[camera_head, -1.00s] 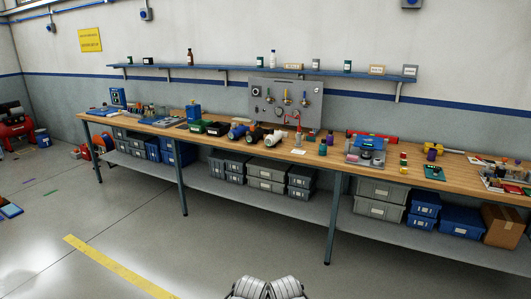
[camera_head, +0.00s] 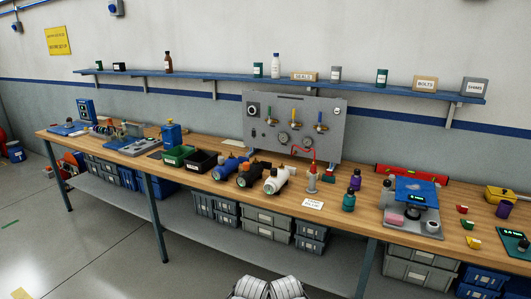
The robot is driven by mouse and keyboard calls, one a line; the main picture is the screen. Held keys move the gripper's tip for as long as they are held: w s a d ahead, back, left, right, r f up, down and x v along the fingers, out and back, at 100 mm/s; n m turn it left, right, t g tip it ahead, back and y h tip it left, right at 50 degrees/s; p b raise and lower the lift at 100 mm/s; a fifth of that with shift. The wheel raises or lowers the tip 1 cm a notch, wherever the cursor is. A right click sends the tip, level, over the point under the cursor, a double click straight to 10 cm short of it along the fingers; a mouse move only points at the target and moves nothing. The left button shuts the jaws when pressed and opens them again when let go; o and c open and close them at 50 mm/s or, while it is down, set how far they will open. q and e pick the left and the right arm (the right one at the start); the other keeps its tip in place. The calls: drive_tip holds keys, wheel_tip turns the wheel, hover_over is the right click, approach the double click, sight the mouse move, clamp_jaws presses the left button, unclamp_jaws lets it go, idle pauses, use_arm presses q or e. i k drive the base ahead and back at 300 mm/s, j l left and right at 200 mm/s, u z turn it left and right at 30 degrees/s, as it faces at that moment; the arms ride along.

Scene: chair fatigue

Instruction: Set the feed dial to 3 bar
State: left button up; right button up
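A grey upright panel (camera_head: 335,140) stands at the back of the workbench. It carries a round black-and-white dial (camera_head: 252,110) at its upper left, three valves with coloured handles (camera_head: 295,117) in a row, and two round gauges (camera_head: 284,139) below them. I cannot tell which of these is the feed dial. Markings and readings are too small to read. Two pale ribbed parts of my own body show at the bottom centre, well apart from the panel. Neither gripper can be made out.
The long wooden workbench (camera_head: 350,222) has bottles, motor-like cylinders (camera_head: 275,181), bins and a scale-like device (camera_head: 415,215) in front of and beside the panel. A blue shelf (camera_head: 225,82) runs above. Grey boxes (camera_head: 266,220) sit below. The floor in front is clear.

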sight(252, 110)
drive_tip(key=i+l+u, duration=0.15)
drive_tip(key=i, duration=0.9)
drive_tip(key=i+l+z, duration=0.15)
drive_tip(key=i+z, duration=0.15)
drive_tip(key=i, duration=0.4)
